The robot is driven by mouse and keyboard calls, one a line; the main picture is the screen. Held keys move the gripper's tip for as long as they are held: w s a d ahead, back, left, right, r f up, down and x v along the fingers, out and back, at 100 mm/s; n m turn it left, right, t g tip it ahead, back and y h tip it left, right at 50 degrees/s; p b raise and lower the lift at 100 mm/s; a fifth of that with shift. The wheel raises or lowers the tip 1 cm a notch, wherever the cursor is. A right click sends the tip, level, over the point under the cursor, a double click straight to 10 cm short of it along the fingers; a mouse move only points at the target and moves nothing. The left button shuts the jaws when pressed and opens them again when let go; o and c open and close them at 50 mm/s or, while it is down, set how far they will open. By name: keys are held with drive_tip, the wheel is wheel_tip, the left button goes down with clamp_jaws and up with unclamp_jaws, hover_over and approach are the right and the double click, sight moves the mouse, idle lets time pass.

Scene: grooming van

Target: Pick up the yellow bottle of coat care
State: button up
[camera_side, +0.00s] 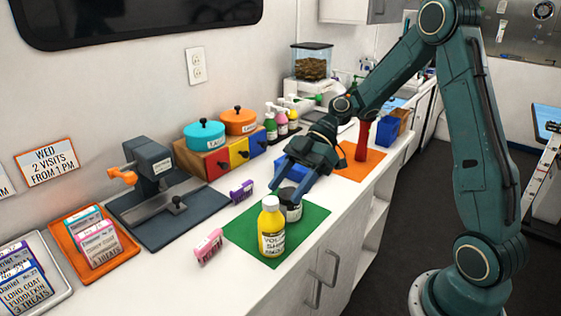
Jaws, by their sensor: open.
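The yellow bottle (271,232) has a white cap and a white label and stands upright on the green mat (312,222). My gripper (287,193) is open, behind and slightly above the bottle, with its fingers pointing down and to the left. A dark jar (290,207) with a pale label stands on the mat just behind the bottle, below my fingers. The fingers partly overlap the jar in this view; I cannot tell whether they touch it. The bottle is not between the fingers.
A grey press (158,190) and an orange tray (106,262) are further left. An orange mat (361,168) with a red object (363,140) lies behind. The counter's front edge is close to the green mat.

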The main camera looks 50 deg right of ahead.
sight(267, 208)
drive_tip(key=shift+w+d+f+n+y, duration=0.45)
drive_tip(key=shift+f+y, duration=0.1)
drive_tip(key=shift+y, duration=0.15)
drive_tip(key=shift+w+d+f+n+y, duration=0.3)
drive_tip(key=shift+f+n+y, duration=0.2)
drive_tip(key=shift+y, duration=0.2)
drive_tip(key=shift+x, duration=3.8)
clamp_jaws()
